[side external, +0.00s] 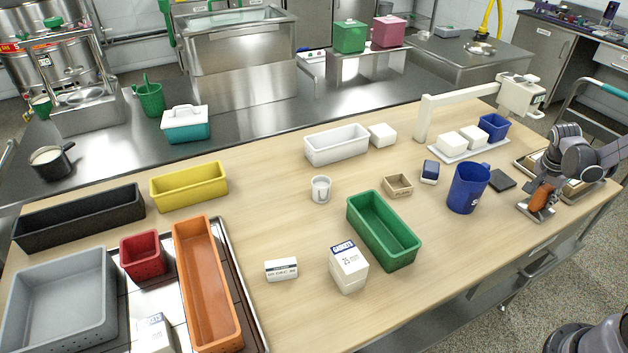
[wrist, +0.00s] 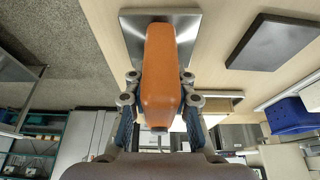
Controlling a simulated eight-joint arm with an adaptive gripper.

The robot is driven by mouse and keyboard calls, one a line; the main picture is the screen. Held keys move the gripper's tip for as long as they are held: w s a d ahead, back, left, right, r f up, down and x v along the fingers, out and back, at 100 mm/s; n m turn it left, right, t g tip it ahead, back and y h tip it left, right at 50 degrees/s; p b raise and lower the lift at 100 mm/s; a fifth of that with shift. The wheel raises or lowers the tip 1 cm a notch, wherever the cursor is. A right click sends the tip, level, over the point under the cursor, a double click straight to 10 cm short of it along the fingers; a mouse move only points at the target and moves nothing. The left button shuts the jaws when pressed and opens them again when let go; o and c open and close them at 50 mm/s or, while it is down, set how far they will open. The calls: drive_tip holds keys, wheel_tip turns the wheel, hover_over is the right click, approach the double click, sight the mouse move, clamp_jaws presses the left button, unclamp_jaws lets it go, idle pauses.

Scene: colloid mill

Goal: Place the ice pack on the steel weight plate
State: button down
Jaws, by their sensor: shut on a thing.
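My gripper (wrist: 160,88) is shut on a long orange-brown block (wrist: 162,60) with tapered ends, a finger on each side. No label shows, so I cannot confirm that this is the ice pack. The block also shows in the side view (side external: 541,198) at the right end of the table. A shiny square steel plate (wrist: 190,28) lies beneath it, and its edge shows in the side view (side external: 528,211). It looks like the steel weight plate. I cannot tell whether block and plate touch. A darker flat plate (wrist: 272,42) lies to the right, apart; it also shows in the side view (side external: 502,180).
A blue mug (side external: 468,188) stands left of the dark plate. A blue bin (side external: 493,126) and white boxes (side external: 452,143) stand behind. A green bin (side external: 384,230) and a small tan box (side external: 397,186) are farther left. The table's front edge is close to the steel plate.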

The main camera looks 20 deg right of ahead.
drive_tip(key=shift+f, duration=0.15)
drive_tip(key=c, duration=1.1)
unclamp_jaws()
drive_tip(key=v, duration=1.2)
drive_tip(key=a+r+n+t+y, duration=0.1)
drive_tip(key=a+n+t, duration=0.1)
drive_tip(key=a+n, duration=0.4)
drive_tip(key=s+a+r+n+t+y, duration=0.1)
drive_tip(key=a+n, duration=0.5)
drive_tip(key=a, duration=0.7)
drive_tip(key=s+a+r+n+t+y, duration=0.1)
drive_tip(key=a+r+n+t+y, duration=0.1)
drive_tip(key=a+n, duration=0.4)
drive_tip(key=shift+s+a+r+t, duration=0.1)
drive_tip(key=shift+a+r+t, duration=0.2)
drive_tip(key=shift+a, duration=0.45)
drive_tip(key=shift+a+r+t, duration=0.1)
drive_tip(key=shift+a+t, duration=0.35)
drive_tip(key=shift+a, duration=0.3)
drive_tip(key=shift+s+a+r+t, duration=0.15)
drive_tip(key=shift+a+t, duration=0.2)
drive_tip(key=shift+a, duration=0.4)
drive_tip(key=shift+w, duration=0.15)
